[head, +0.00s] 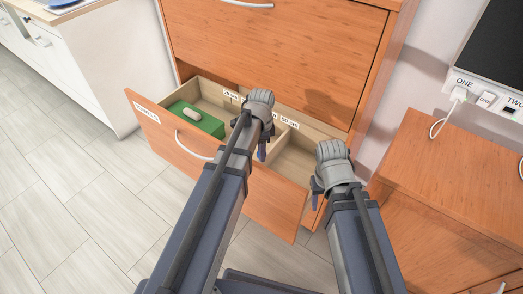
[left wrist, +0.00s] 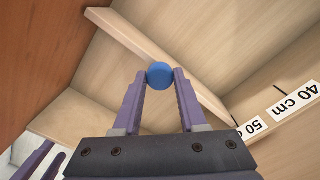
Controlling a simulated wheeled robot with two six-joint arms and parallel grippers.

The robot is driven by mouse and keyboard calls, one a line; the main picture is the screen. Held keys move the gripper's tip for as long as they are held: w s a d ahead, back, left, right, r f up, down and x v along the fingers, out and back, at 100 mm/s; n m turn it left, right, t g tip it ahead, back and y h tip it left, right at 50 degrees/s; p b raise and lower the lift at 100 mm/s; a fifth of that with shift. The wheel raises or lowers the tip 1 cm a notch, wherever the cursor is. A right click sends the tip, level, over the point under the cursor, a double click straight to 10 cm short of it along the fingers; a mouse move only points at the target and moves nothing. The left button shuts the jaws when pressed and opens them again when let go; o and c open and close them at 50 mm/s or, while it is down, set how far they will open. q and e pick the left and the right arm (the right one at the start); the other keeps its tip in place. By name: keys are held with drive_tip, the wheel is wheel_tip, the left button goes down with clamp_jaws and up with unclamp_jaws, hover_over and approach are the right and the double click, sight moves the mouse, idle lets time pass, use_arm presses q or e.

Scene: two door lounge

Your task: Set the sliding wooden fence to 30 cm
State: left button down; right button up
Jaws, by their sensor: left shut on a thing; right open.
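The sliding wooden fence (left wrist: 190,78) is a light plank standing across the inside of the open drawer (head: 158,130). In the left wrist view its end lies by the 50 cm label (left wrist: 254,128), with the 40 cm label (left wrist: 296,100) further right. A round blue knob (left wrist: 160,75) is on the fence. My left gripper (left wrist: 160,88) is shut on this knob, one finger on each side. In the head view my left gripper (head: 262,152) reaches down into the drawer and partly hides the fence. My right gripper (head: 316,190) is open and empty near the drawer's right end.
A green box (head: 197,120) with a pale handle sits in the drawer's left part. The cabinet front (head: 275,50) rises behind. A low wooden cabinet (head: 450,185) stands right, below a wall screen and sockets. A white counter (head: 80,70) stands left. The floor in front is clear.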

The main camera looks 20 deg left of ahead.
use_arm(q)
drive_tip(key=w+a, duration=0.2)
drive_tip(key=a, duration=0.4)
drive_tip(key=w+a, duration=0.2)
drive_tip(key=a, duration=0.4)
drive_tip(key=w+a, duration=0.2)
drive_tip(key=a, duration=0.5)
drive_tip(key=shift+w, duration=0.4)
drive_tip(key=shift+d, duration=0.1)
drive_tip(key=c, duration=0.5)
unclamp_jaws()
drive_tip(key=shift+r, duration=0.1)
wheel_tip(320, 180, up, 8)
drive_tip(key=p, duration=0.8)
